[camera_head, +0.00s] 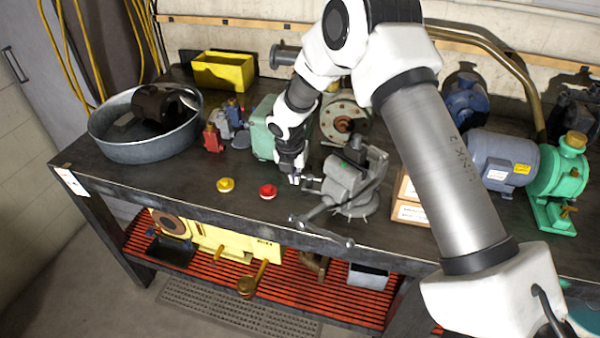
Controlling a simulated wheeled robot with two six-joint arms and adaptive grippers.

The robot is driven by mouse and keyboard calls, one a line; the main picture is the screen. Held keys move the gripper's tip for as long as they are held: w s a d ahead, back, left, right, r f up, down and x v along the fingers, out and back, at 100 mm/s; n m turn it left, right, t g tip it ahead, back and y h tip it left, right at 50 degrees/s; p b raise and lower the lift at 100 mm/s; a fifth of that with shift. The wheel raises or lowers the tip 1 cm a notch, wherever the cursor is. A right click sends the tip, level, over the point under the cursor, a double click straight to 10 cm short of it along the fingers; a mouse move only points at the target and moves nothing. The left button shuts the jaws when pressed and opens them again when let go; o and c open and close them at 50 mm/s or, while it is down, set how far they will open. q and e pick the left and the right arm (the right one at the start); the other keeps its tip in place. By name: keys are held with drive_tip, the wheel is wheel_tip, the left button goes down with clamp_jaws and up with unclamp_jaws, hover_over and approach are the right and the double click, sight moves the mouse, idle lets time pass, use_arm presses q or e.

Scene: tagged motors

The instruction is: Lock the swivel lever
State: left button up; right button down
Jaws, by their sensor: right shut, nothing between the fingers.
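A grey bench vise (348,188) stands near the front edge of the dark workbench, right of the middle. A long bar handle (325,232) hangs at its front, over the bench edge. A short metal part sticks out from the vise's left side. I cannot tell for sure which part is the swivel lever. My right gripper (294,179) points down just left of the vise, close to that short part. It is shut with nothing in it. Whether it touches the vise cannot be told. My left gripper is not in view.
A red knob (268,191) and a yellow knob (226,185) lie left of my gripper. A green box (263,135) and a flanged part (345,125) stand behind it. Cardboard boxes (409,205) stand right of the vise. A metal tub (140,150) is at far left.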

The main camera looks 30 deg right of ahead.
sight(310, 180)
drive_tip(key=p+x, duration=0.1)
drive_tip(key=x, duration=0.3)
drive_tip(key=shift+w+d+p, duration=0.65)
drive_tip(key=shift+w+d, duration=0.4)
drive_tip(key=shift+d, duration=0.1)
drive_tip(key=shift+w+d+f, duration=0.2)
drive_tip(key=shift+w+d, duration=0.05)
drive_tip(key=shift+d, duration=0.15)
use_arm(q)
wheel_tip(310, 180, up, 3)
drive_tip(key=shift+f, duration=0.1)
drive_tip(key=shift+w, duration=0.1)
use_arm(e)
drive_tip(key=shift+a, duration=0.1)
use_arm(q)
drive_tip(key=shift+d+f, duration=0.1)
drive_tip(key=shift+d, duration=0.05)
use_arm(e)
drive_tip(key=shift+m, duration=0.3)
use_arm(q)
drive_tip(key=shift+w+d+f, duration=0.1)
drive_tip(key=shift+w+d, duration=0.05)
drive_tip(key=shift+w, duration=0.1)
use_arm(e)
drive_tip(key=shift+w+m, duration=0.1)
drive_tip(key=shift+m, duration=0.4)
